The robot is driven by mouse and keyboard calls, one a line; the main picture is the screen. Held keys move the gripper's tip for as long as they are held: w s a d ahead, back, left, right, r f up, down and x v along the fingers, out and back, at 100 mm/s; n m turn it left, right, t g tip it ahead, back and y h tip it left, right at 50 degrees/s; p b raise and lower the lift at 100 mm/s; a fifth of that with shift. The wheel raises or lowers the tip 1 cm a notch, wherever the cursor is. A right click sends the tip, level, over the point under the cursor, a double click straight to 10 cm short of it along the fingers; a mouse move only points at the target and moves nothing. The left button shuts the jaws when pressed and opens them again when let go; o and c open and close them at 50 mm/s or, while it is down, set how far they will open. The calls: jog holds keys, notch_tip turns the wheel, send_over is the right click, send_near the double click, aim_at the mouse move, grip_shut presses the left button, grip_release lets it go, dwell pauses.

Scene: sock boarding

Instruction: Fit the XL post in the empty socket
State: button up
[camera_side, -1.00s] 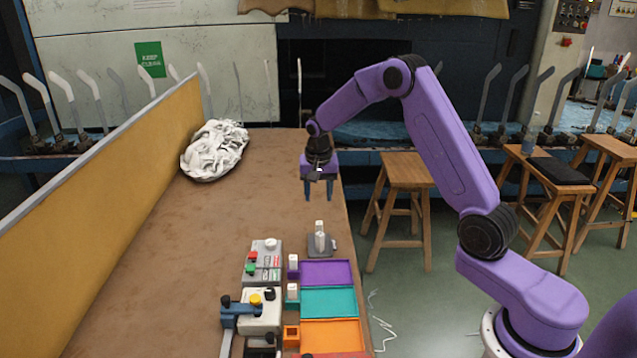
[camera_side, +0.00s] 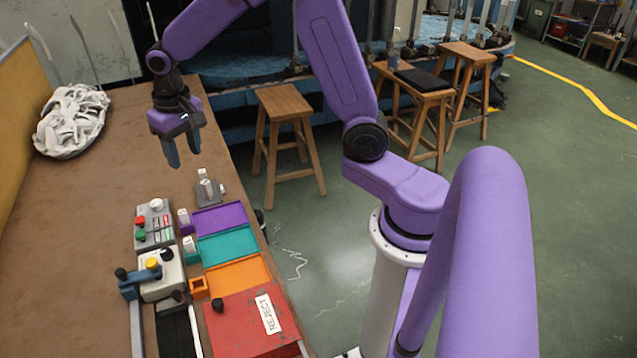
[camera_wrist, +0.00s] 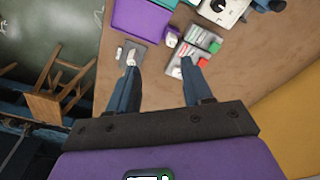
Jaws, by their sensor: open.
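A pale post (camera_side: 207,187) stands upright on a small grey holder (camera_side: 221,188) behind the trays; I cannot read its marking. It also shows in the wrist view (camera_wrist: 130,58), near the left fingertip. The orange socket (camera_side: 199,289) beside the orange tray looks empty. The sockets beside the purple and teal trays each hold a white post, the purple one (camera_side: 183,216) and the teal one (camera_side: 189,244). My gripper (camera_side: 185,158) is open and empty, pointing down above the table behind the holder. In the wrist view, its fingers (camera_wrist: 160,66) are apart with bare table between them.
The purple tray (camera_side: 220,218), teal tray (camera_side: 228,246), orange tray (camera_side: 238,274) and red REJECT bin (camera_side: 245,322) line the right edge. A button box (camera_side: 154,224) and a white device with blue clamp (camera_side: 163,276) stand left. White socks (camera_side: 70,120) lie far left. The table's middle is clear.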

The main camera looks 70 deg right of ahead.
jog(key=s+a+r+n, duration=0.1)
jog(key=s+n, duration=0.4)
jog(key=s, duration=0.7)
jog(key=s+a+r+n, duration=0.1)
jog(key=s+a+n, duration=0.2)
jog(key=s, duration=0.9)
jog(key=n, duration=0.3)
jog(key=shift+a+g+y, duration=0.3)
jog(key=shift+g+y, duration=0.1)
jog(key=s+n, duration=0.1)
jog(key=s, duration=0.1)
jog(key=s+d+n, duration=0.1)
jog(key=s, duration=0.1)
jog(key=s+d+n, duration=0.1)
jog(key=s, duration=0.2)
jog(key=shift+d+f+n, duration=0.15)
jog(key=shift+f+n, duration=0.2)
jog(key=shift+n, duration=0.05)
